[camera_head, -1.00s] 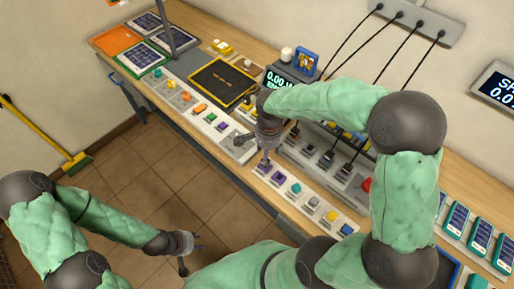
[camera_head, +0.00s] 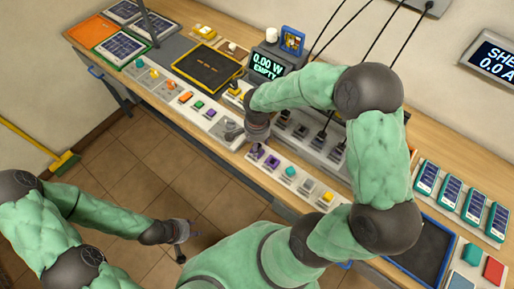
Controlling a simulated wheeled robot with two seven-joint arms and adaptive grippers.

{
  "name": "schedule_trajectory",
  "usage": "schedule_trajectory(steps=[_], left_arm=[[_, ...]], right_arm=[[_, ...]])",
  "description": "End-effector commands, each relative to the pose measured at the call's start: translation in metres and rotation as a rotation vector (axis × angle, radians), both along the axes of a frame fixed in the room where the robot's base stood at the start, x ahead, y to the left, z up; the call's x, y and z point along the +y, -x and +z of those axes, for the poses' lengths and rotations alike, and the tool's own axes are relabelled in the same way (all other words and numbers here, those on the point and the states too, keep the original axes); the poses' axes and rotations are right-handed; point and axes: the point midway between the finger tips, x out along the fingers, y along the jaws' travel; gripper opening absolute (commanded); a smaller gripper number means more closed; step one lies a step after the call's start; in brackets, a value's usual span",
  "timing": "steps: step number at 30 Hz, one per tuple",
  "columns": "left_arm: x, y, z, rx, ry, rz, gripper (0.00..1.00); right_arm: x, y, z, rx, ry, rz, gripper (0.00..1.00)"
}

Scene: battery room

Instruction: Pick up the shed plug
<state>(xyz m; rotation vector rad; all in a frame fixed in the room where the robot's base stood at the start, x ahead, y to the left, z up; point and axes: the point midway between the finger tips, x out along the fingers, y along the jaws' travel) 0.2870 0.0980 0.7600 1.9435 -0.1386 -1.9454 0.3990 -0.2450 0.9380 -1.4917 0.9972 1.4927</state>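My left gripper (camera_head: 182,241) is at the lower left over the tiled floor, its fingers apart and nothing between them. My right gripper (camera_head: 256,143) points down at the bench's front edge, directly above a purple plug (camera_head: 257,153) at the left end of a pale strip. Its fingertips are partly hidden, so I cannot tell its grip or whether it touches the plug. A second purple plug (camera_head: 272,162), a teal one (camera_head: 290,172) and a yellow one (camera_head: 327,197) follow on that strip. Black-corded plugs (camera_head: 321,136) stand behind. I see no readable label marking the shed plug.
The wooden bench (camera_head: 225,147) carries a black tray (camera_head: 206,66), a display reading 0.00 W EMPTY (camera_head: 266,67), and several upright panel cards (camera_head: 450,191). A broom (camera_head: 62,161) leans left.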

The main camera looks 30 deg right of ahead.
Motion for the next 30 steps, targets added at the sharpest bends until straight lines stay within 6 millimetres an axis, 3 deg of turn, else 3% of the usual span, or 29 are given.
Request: schedule_trajectory(steps=[4, 12, 18, 30], left_arm=[[0.000, 0.000, -0.005, 0.000, 0.000, 0.000, 0.40], [0.000, 0.000, -0.005, 0.000, 0.000, 0.000, 0.40], [0.000, 0.000, -0.005, 0.000, 0.000, 0.000, 0.40], [0.000, 0.000, -0.005, 0.000, 0.000, 0.000, 0.40]], right_arm=[[0.000, 0.000, -0.021, 0.002, 0.001, 0.000, 0.57], [0.000, 0.000, -0.024, -0.001, 0.001, -0.001, 0.57], [0.000, 0.000, -0.024, 0.000, 0.000, 0.000, 0.00], [0.000, 0.000, -0.023, 0.000, 0.001, 0.000, 0.00]])
